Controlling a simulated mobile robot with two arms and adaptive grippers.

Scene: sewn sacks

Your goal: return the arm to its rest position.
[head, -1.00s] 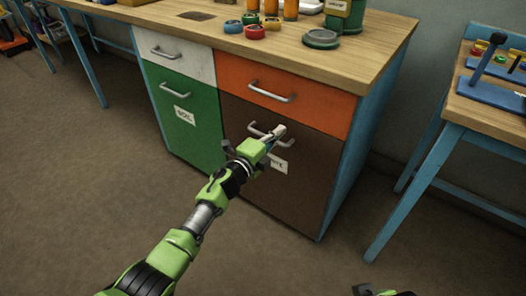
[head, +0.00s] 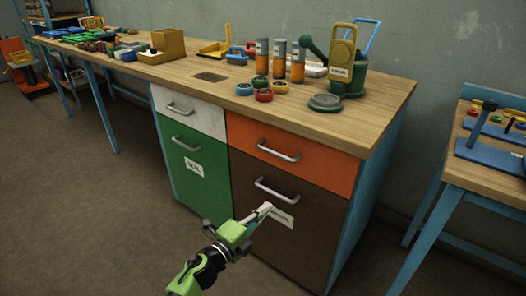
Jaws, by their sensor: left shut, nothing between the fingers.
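My left gripper (head: 264,211), green and black with pale fingers, is shut and empty. Its arm comes in from the bottom of the head view. In the picture its fingertips lie over the brown door (head: 301,232), just below that door's metal handle (head: 276,190) and beside a white label (head: 281,217). I cannot tell whether the tips touch the door. My right gripper does not show.
The cabinet has a green door (head: 190,181), a white drawer (head: 190,108) and an orange drawer (head: 290,149), all closed. Its wooden top (head: 372,104) bears jars, coloured rings and a green container (head: 347,84). A side table (head: 490,157) stands right.

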